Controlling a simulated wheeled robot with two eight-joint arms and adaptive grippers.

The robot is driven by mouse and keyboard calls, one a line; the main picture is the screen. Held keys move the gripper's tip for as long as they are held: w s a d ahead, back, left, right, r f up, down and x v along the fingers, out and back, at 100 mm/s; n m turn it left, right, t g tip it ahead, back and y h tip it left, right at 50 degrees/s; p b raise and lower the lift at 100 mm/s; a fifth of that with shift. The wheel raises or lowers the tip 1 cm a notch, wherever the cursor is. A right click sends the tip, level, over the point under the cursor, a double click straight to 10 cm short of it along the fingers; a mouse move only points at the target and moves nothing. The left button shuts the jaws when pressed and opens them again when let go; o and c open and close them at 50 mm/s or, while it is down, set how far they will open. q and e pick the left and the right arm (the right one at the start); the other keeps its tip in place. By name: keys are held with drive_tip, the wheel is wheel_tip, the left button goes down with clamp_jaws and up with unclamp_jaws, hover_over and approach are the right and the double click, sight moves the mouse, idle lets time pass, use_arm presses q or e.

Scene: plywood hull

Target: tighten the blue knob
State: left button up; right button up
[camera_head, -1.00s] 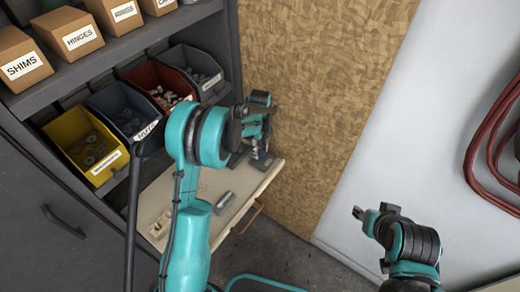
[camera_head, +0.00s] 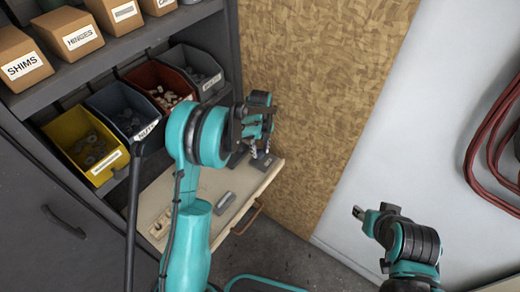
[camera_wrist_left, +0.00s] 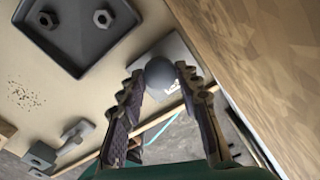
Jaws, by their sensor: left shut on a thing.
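A round grey-blue knob (camera_wrist_left: 159,74) stands between the fingertips of my left gripper (camera_wrist_left: 158,84) in the left wrist view. Both fingertips press against its sides. A light grey plate (camera_wrist_left: 178,52) shows behind the knob. In the head view my left gripper (camera_head: 262,118) is over the far right end of the pale wooden work shelf (camera_head: 262,180), beside the plywood wall. The knob is hidden there by the gripper. My right gripper (camera_head: 361,212) is at the lower right, away from the shelf; its opening cannot be made out.
A dark tray (camera_wrist_left: 75,45) with two hex nuts lies on the shelf. A grey block (camera_head: 224,203) lies nearer the front edge. Yellow (camera_head: 75,130), blue, red and grey bins stand to the left. The plywood wall (camera_head: 325,70) closely bounds the right side.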

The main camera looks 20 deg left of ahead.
sight(260, 152)
use_arm(q)
drive_tip(key=o, duration=1.2)
drive_tip(key=shift+c, duration=0.2)
wheel_tip(260, 152, up, 12)
